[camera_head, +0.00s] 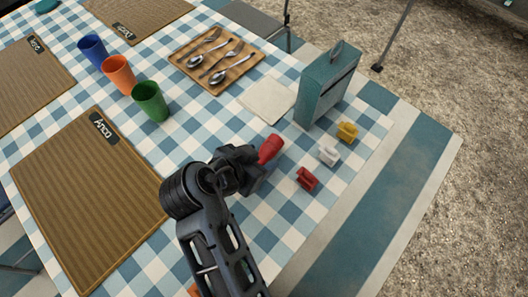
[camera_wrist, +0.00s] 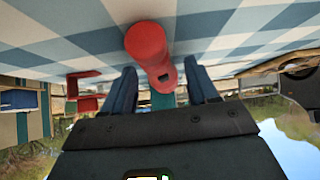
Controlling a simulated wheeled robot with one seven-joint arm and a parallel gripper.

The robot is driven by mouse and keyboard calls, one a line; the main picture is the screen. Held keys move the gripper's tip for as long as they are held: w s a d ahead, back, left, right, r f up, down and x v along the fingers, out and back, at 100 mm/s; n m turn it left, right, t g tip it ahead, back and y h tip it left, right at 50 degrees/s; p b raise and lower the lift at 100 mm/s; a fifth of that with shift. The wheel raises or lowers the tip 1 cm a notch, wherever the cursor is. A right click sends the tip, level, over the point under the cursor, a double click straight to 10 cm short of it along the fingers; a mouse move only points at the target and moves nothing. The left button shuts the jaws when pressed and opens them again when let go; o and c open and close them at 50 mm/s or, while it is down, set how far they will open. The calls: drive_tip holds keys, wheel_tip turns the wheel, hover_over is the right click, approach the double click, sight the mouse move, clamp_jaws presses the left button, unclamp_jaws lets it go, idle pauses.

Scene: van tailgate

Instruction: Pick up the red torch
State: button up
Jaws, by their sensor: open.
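The red torch (camera_head: 270,148) is on the checked tablecloth, just beyond the end of my gripper (camera_head: 256,166). In the wrist view the torch (camera_wrist: 147,45) shows as a red cylinder with a wider round end and a small dark patch on its side. My gripper (camera_wrist: 161,78) is open there, one finger on each side of the torch's narrower part. A gap shows on both sides, so the fingers are not closed on it. In the head view my gripper hides part of the torch.
Red (camera_head: 307,178), white (camera_head: 329,156) and yellow (camera_head: 347,131) small objects sit right of the torch. A teal box (camera_head: 327,84) stands behind them. Bare cloth lies at front right.

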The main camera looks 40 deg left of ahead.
drive_tip(key=shift+c, duration=0.4)
clamp_jaws()
drive_tip(key=shift+r, duration=0.1)
